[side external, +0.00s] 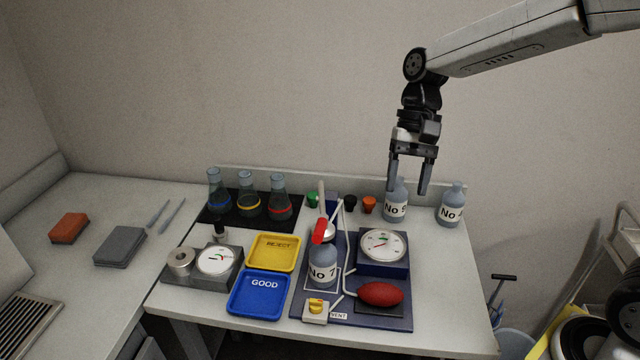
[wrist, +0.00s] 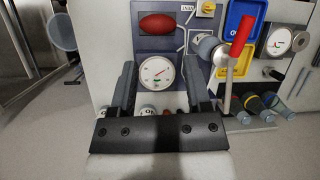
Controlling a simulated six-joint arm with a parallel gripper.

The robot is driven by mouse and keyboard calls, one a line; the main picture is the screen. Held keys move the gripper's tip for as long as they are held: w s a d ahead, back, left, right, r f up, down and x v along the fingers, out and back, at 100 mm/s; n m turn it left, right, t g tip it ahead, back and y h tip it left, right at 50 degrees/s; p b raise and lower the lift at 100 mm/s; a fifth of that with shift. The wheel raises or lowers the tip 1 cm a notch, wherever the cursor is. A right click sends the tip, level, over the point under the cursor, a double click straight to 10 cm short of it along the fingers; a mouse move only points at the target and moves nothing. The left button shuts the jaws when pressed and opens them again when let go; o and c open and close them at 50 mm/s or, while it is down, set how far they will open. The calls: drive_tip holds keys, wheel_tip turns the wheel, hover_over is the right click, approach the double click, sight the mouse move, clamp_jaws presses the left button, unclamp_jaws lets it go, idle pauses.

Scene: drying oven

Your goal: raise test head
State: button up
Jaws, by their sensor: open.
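The test stand is a dark blue base (side external: 385,318) with a lever that ends in a red handle (side external: 319,231). The handle also shows in the wrist view (wrist: 241,36), at upper right. A grey bottle marked No 7 (side external: 323,266) stands upright on the base under the lever. The test head is partly hidden by the lever and handle; I cannot tell whether it touches the bottle's top. My gripper (side external: 407,190) points down, open and empty, above the back right of the table, right of the handle and apart from it.
A dial gauge (side external: 383,245), red bulb (side external: 380,294) and yellow vent valve (side external: 316,306) are on the base. Bottles (side external: 396,208) (side external: 451,206) stand behind, near my gripper. Flasks (side external: 249,200), a yellow REJECT tray (side external: 273,253) and a blue GOOD tray (side external: 259,296) are left.

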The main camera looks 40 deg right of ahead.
drive_tip(key=s+d+f+n+t+h, duration=0.3)
drive_tip(key=s+f+n, duration=0.4)
drive_tip(key=f, duration=0.5)
drive_tip(key=shift+d+f+t+h, duration=0.15)
drive_tip(key=shift+d+t+h, duration=0.25)
drive_tip(key=shift+d+t, duration=0.6)
drive_tip(key=shift+a, duration=0.2)
clamp_jaws()
drive_tip(key=w+a+r+m+t+y, duration=0.1)
drive_tip(key=w+a+m+y, duration=0.3)
drive_tip(key=m, duration=1)
drive_tip(key=w+a+r+m+t+y, duration=0.1)
drive_tip(key=w+a+m+y, duration=0.3)
drive_tip(key=m, duration=1)
drive_tip(key=shift+a+r+t+y, duration=0.25)
drive_tip(key=shift+a+t+y, duration=0.05)
drive_tip(key=shift+a+t, duration=0.5)
